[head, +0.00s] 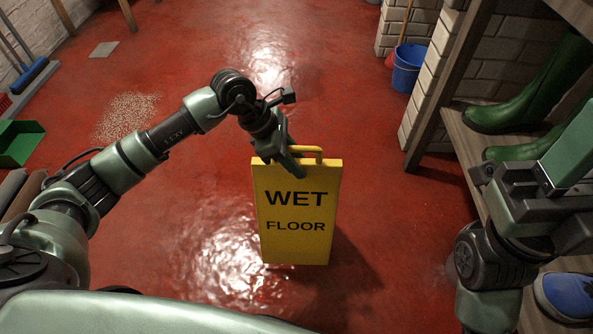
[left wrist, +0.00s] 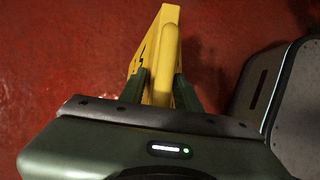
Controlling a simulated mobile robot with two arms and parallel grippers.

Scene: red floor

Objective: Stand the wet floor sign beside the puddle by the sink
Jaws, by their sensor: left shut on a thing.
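The yellow wet floor sign (head: 297,245) hangs upright in front of me in the head view, lettering towards me; it looks folded flat. My left gripper (head: 296,165) is shut on the handle at its top. In the left wrist view the handle (left wrist: 171,50) lies between the two fingers of the left gripper (left wrist: 160,90), with the sign's yellow panel behind it. I cannot tell whether its lower edge touches the floor. Glossy wet-looking patches show on the red floor, one left of the sign (head: 228,262) and one farther back (head: 270,55). No sink is in view.
A wooden shelf (head: 455,130) with green boots (head: 530,95) and a blue shoe (head: 568,295) stands on the right. A blue bucket (head: 408,68) is at the back right. Pale granules (head: 128,115), a green dustpan (head: 20,143) and a blue broom (head: 30,74) lie left. The middle floor is clear.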

